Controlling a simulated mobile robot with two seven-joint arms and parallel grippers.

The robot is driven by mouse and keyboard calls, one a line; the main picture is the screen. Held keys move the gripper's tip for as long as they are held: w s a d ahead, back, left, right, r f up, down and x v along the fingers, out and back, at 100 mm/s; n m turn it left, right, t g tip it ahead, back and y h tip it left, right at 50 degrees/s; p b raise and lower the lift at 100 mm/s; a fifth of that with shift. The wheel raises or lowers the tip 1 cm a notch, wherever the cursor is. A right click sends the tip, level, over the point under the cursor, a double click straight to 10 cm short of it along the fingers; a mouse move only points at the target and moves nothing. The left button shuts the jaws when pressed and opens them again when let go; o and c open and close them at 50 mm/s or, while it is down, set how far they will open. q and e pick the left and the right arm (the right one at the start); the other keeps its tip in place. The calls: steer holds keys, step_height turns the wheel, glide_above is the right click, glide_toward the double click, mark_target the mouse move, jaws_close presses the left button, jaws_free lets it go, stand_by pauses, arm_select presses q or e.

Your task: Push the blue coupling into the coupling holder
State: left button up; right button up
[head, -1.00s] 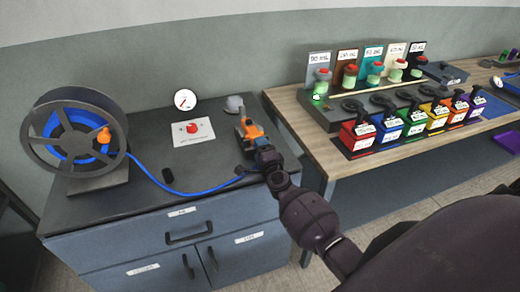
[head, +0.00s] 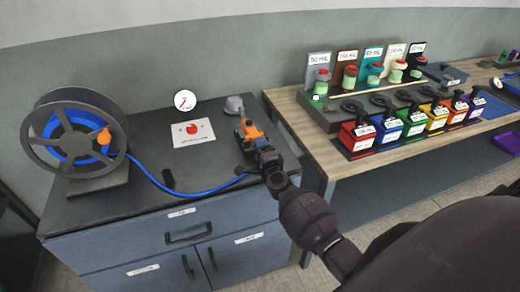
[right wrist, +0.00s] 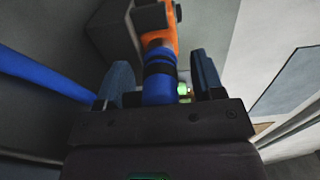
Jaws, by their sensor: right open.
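The blue coupling (right wrist: 160,78), with dark bands, points up the middle of the right wrist view. Its far end meets an orange part (right wrist: 160,36) of the coupling holder; I cannot tell how deep it sits. In the head view the orange and dark holder (head: 251,130) stands at the right side of the dark cabinet top, and my gripper hides the coupling. My right gripper (right wrist: 163,76) is open, one finger on each side of the coupling, with a gap visible on the right. It also shows at the holder in the head view (head: 262,149). My left gripper is out of view.
A blue hose (head: 206,191) runs from a grey reel (head: 73,136) across the cabinet top (head: 140,204) towards the gripper. A white panel with a red knob (head: 194,132) and a grey knob-like piece (head: 234,104) lie behind. A wooden bench (head: 315,145) with coloured containers stands right.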

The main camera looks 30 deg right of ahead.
steer(key=shift+c, duration=0.2)
jaws_close()
steer(key=shift+s, duration=0.1)
steer(key=shift+s, duration=0.1)
steer(key=shift+s, duration=0.15)
steer(key=shift+p+v, duration=0.45)
steer(key=shift+v, duration=0.65)
steer(key=shift+p+v, duration=0.3)
steer(key=shift+v, duration=1.05)
steer(key=shift+s+a, duration=0.15)
